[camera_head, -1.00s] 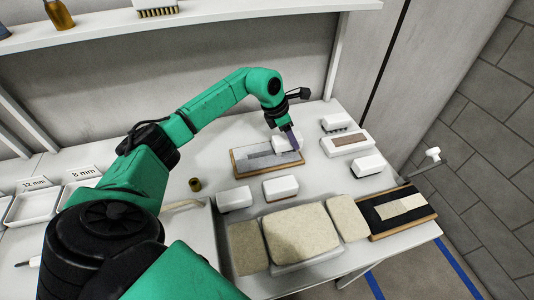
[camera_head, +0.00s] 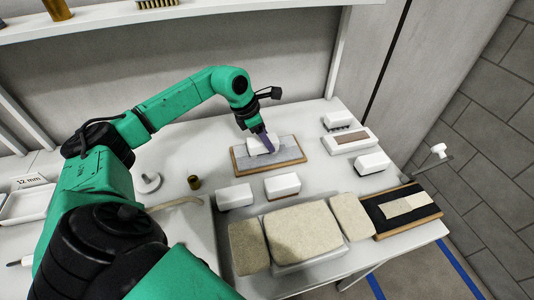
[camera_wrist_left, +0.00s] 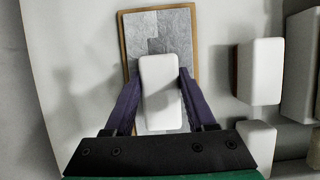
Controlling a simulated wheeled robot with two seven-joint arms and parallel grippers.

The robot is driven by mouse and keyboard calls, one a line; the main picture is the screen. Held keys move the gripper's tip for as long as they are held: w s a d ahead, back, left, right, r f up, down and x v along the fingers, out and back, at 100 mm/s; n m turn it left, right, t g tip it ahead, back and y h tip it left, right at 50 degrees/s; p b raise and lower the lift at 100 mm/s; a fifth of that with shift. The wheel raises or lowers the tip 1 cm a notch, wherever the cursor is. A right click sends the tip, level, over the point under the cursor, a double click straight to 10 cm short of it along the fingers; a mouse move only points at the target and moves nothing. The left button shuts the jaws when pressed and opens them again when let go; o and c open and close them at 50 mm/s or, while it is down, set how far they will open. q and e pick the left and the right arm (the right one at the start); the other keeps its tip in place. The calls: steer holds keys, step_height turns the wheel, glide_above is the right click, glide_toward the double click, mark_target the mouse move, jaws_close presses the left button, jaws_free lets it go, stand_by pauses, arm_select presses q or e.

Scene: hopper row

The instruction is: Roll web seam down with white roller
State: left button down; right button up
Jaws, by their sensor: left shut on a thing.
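My left gripper (camera_head: 266,147) is shut on a white block (camera_head: 256,146), one finger along each side. The block lies over a grey sheet on a wood-edged board (camera_head: 287,163); whether it touches the sheet is hard to tell. The left wrist view shows the block (camera_wrist_left: 160,92) between my purple fingers, with grey patches of differing shade (camera_wrist_left: 168,35) beyond it. At the right, a black wood-edged board (camera_head: 425,211) carries pale strips (camera_head: 405,206). A white roller-like piece (camera_head: 438,150) stands on a thin rod behind it. My right gripper is not in view.
Several white blocks stand nearby, including one in front of the board (camera_head: 282,186) and one at its right (camera_head: 371,164). Beige pads (camera_head: 303,232) line the front edge. A small dark cylinder (camera_head: 194,182) and a white round piece (camera_head: 148,183) lie left.

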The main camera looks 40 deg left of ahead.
mark_target(248, 146)
arm_select(q)
steer(key=s+a+b, duration=0.1)
steer(key=b, duration=0.1)
steer(key=s+a+b, duration=0.1)
steer(key=s+b, duration=0.1)
steer(key=shift+a+f, duration=0.2)
steer(key=shift+f, duration=0.2)
steer(key=shift+s+a+r, duration=0.1)
steer(key=shift+s+a, duration=0.05)
steer(key=shift+s, duration=0.05)
steer(key=shift+r, duration=0.25)
steer(key=s+a+b, duration=0.1)
steer(key=b, duration=0.2)
steer(key=shift+f, duration=0.4)
steer(key=shift+s+a+r+b, duration=0.1)
steer(key=shift+s+a+b, duration=0.1)
steer(key=shift+s+b, duration=0.15)
steer(key=shift+r, duration=0.2)
steer(key=shift+r+p, duration=0.85)
steer(key=shift+r, duration=0.35)
